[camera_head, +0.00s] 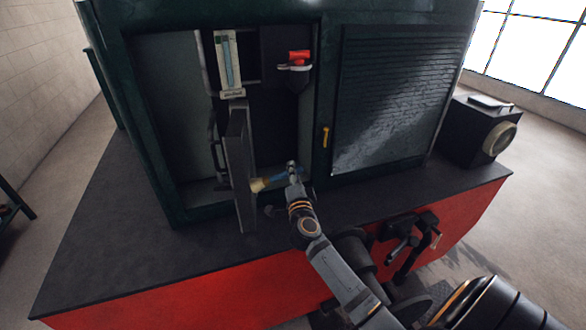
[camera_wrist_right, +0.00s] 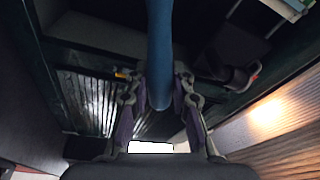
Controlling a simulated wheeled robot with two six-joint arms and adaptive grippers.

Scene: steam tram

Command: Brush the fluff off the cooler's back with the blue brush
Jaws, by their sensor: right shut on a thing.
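My right gripper (camera_head: 292,172) is shut on the blue brush (camera_head: 280,178), low in front of the open cabinet bay. The brush's pale yellow bristles (camera_head: 259,185) point left, at the lower part of an upright grey slab (camera_head: 240,165). This slab may be the cooler, seen nearly edge-on; I cannot tell whether the bristles touch it. No fluff can be made out. In the right wrist view the blue handle (camera_wrist_right: 160,60) runs between the fingers of my right gripper (camera_wrist_right: 161,105). The bristles are not visible there. My left gripper is not in view.
The dark green cabinet (camera_head: 323,90) frames the bay. Above the slab is a gauge glass (camera_head: 228,65); right of it is a red-handled valve (camera_head: 299,56). A louvred shutter (camera_head: 385,100) with a yellow handle (camera_head: 326,137) stands right. A lamp (camera_head: 480,130) sits on the deck's right end.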

